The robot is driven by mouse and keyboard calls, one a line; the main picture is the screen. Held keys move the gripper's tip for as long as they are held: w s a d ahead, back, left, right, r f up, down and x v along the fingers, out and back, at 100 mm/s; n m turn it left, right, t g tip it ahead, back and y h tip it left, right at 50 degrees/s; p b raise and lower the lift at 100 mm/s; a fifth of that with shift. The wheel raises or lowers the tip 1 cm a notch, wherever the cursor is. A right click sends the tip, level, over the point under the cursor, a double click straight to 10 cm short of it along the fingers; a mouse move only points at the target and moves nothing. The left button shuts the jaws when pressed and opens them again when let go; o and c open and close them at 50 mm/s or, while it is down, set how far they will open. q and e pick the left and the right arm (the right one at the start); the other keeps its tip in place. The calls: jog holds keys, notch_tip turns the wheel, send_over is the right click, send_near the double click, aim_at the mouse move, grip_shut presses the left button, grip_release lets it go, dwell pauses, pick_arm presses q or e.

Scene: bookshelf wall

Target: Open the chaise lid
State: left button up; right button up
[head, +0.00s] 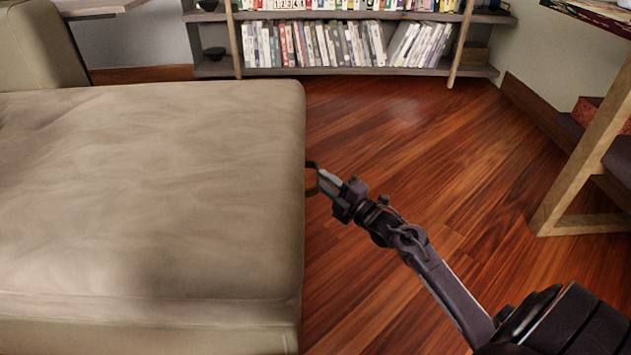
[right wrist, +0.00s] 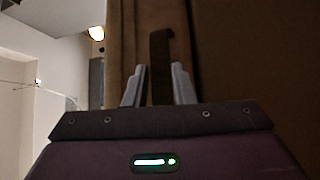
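The chaise (head: 150,190) is a beige padded block filling the left of the head view, and its lid lies flat and closed. A dark strap loop (head: 311,178) sticks out from its right side; it also shows in the right wrist view (right wrist: 161,62). My right gripper (head: 322,182) is at this strap, beside the chaise. In the right wrist view its two grey fingers (right wrist: 159,82) stand apart, one on each side of the strap. A narrow gap shows beside the left finger; contact at the right finger is unclear. My left gripper is not in view.
Wooden floor (head: 430,150) lies clear to the right of the chaise. A bookshelf (head: 350,72) with books stands at the back. A wooden table leg (head: 585,150) stands at the right. A beige seat part (head: 40,50) rises at the far left.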

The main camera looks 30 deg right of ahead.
jog(key=shift+b+x, duration=0.5)
jog(key=shift+x, duration=1)
jog(key=shift+c, duration=0.4)
grip_shut()
